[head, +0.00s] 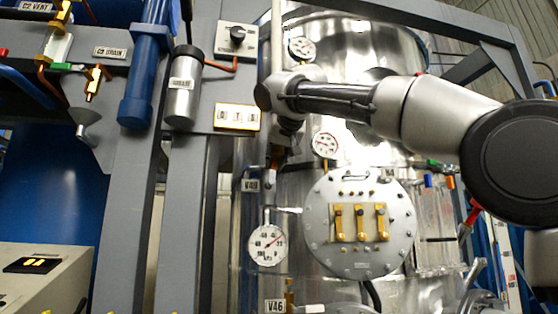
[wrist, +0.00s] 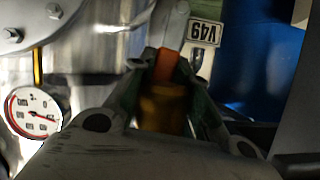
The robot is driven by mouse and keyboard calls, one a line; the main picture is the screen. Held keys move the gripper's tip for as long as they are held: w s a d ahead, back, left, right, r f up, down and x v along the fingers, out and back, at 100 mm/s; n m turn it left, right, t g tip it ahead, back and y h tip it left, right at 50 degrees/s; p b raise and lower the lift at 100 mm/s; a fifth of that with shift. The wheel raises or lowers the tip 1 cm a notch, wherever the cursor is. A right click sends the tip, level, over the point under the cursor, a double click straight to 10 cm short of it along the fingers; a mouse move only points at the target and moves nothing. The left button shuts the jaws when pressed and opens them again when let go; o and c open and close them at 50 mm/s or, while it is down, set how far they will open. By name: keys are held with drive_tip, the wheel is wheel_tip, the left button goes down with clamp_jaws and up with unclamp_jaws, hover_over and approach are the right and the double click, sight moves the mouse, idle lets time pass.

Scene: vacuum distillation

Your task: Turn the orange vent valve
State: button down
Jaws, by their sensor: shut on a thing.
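The orange vent valve shows in the wrist view as an orange handle (wrist: 167,66) above a dim brass-coloured body (wrist: 162,100). My gripper (wrist: 166,82) is shut on the valve, with one finger on each side of it. In the head view my gripper (head: 286,140) points down at the pipe left of the steel vessel, mostly dark and partly hidden by my wrist. A small orange part of the valve (head: 276,155) shows beside it. The V49 label (wrist: 202,35) is just right of the valve in the wrist view.
A pressure gauge (head: 267,245) hangs below the valve, and another gauge (head: 325,145) is to its right. A round flanged plate (head: 359,260) with yellow clamps is at lower right. A grey frame post (head: 185,230) stands to the left.

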drive_tip(key=shift+a+f, duration=0.15)
drive_tip(key=shift+a, duration=0.05)
idle(0.4)
drive_tip(key=c, duration=1.3)
unclamp_jaws()
drive_tip(key=shift+s, duration=0.1)
drive_tip(key=v, duration=1.2)
drive_tip(key=shift+a, duration=0.1)
